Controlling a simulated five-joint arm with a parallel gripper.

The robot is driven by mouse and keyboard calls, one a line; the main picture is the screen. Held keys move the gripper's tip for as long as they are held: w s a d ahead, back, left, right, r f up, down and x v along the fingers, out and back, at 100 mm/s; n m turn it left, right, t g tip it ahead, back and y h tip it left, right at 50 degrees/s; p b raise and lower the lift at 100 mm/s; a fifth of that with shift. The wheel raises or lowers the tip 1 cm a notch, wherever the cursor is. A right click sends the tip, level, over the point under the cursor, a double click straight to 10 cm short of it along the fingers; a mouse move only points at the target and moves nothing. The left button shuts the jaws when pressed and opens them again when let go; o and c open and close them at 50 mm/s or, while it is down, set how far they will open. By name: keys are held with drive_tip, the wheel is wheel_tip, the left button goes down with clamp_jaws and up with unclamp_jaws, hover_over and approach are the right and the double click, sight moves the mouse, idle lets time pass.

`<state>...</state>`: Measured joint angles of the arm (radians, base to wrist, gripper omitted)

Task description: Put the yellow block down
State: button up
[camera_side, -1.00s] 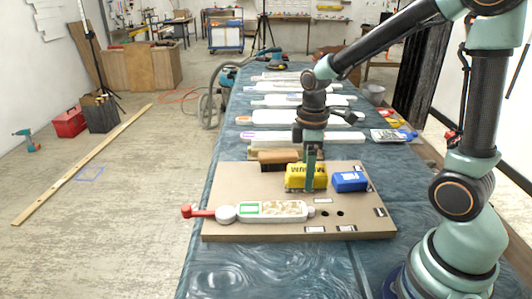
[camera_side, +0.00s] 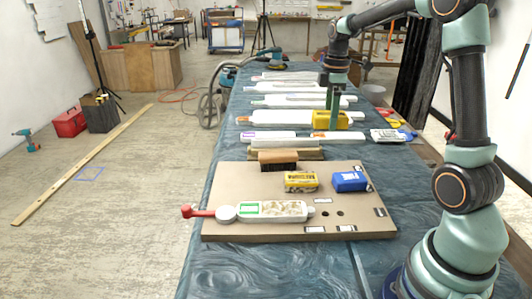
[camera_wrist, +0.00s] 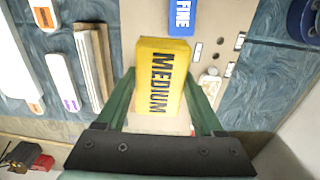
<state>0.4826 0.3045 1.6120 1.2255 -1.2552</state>
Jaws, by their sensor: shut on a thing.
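My gripper (camera_side: 331,104) is shut on a yellow block (camera_side: 342,121) in the side view. The block is raised clear of the brown board (camera_side: 230,188), and appears beyond its far edge in the picture. In the wrist view the yellow block (camera_wrist: 160,75) shows the word MEDIUM, with the jaws of my gripper (camera_wrist: 160,88) on both sides. Another yellow-labelled block (camera_side: 300,181) lies on the board, left of the blue block (camera_side: 349,182). The blue block also shows in the wrist view (camera_wrist: 180,18), marked FINE.
A brush with a brown back (camera_side: 278,157) stands at the board's far edge. Several white strips (camera_side: 290,101) lie across the blue-covered table (camera_side: 215,250) behind the board.

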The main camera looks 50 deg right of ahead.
wheel_tip(320, 180, up, 2)
hover_over(337, 170)
wheel_tip(337, 170, down, 19)
drive_tip(key=shift+a+f, duration=0.1)
drive_tip(key=shift+f, duration=0.1)
idle(0.4)
drive_tip(key=o, duration=1.3)
drive_tip(key=shift+f, duration=0.1)
